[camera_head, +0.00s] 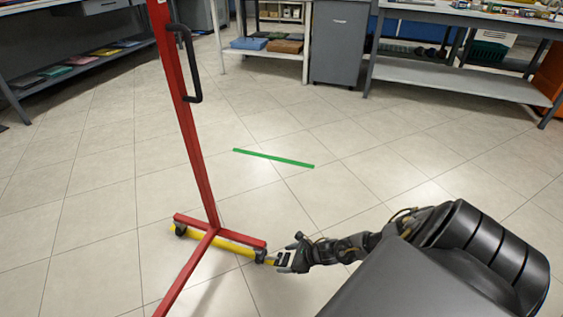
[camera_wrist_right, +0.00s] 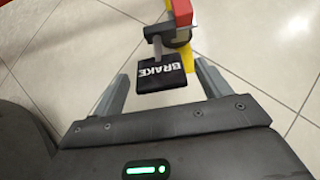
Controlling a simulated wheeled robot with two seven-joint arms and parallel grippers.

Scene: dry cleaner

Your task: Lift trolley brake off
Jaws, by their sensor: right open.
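The red trolley (camera_head: 205,185) stands on the tiled floor, with an upright post, a black handle (camera_head: 193,70) and a low base on small dark castors. Its near right castor (camera_head: 260,255) is beside my right gripper (camera_head: 283,259), which is low over the floor. In the right wrist view, the black brake pedal (camera_wrist_right: 162,75) marked "BRAKE" lies between the open fingers, with visible gaps at both sides. The pedal is joined to the castor under the red base end (camera_wrist_right: 183,12). My left gripper is not in view.
A yellow strip (camera_head: 240,248) runs along the floor under the trolley base. A green strip (camera_head: 273,158) lies on the floor farther back. Workbenches (camera_head: 460,82), a grey cabinet (camera_head: 340,45) and shelves stand at the back. The middle floor is clear.

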